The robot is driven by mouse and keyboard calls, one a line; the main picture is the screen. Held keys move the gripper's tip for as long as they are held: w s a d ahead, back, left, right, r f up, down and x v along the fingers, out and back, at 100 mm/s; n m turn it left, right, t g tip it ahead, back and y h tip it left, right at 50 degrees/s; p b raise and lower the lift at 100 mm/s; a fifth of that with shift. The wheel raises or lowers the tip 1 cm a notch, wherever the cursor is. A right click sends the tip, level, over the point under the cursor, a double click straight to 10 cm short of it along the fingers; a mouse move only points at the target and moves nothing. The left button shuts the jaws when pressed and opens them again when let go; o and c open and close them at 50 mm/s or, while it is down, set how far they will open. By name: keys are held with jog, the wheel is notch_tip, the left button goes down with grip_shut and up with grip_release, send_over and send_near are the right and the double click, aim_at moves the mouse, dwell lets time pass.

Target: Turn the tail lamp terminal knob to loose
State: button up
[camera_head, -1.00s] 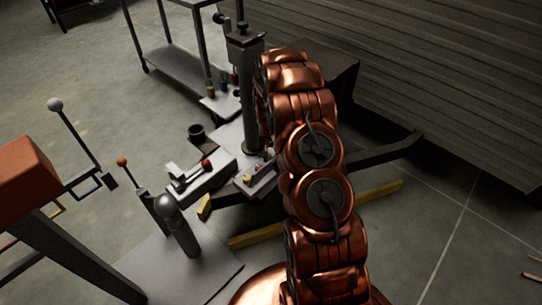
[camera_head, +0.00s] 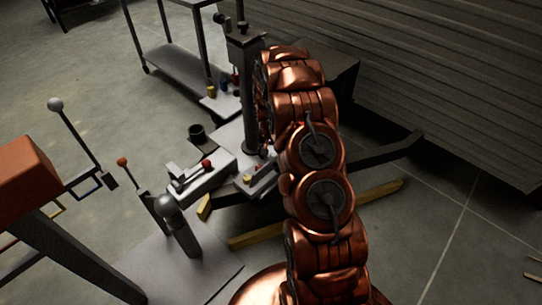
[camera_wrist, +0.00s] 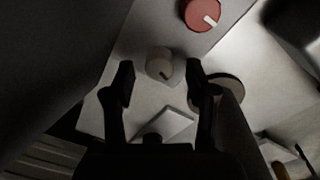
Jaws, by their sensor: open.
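In the wrist view, a pale round knob (camera_wrist: 160,64) with a dark pointer line sits on a light grey panel (camera_wrist: 125,55). My gripper (camera_wrist: 159,75) is open, with one dark finger on each side of this knob in the picture. I cannot tell whether the fingers touch it or how far above it they are. A red knob (camera_wrist: 201,13) with a white pointer mark is on the same panel, above and to the right. No label is readable, so I cannot tell which knob is the tail lamp terminal's. In the head view, my copper arm hides the gripper.
A grey post (camera_head: 246,90) stands just left of my arm. A grey bench fixture with a red ball (camera_head: 206,164) and a dark cup (camera_head: 196,133) are nearby. A wheeled shelf cart (camera_head: 190,75) stands behind. Ribbed wall (camera_head: 450,70) fills the right; floor is open lower right.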

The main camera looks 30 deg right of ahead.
aim_at(270, 157)
notch_tip(270, 157, up, 11)
jog(key=shift+a, duration=0.2)
jog(key=shift+w, duration=0.15)
jog(key=shift+c, duration=0.2)
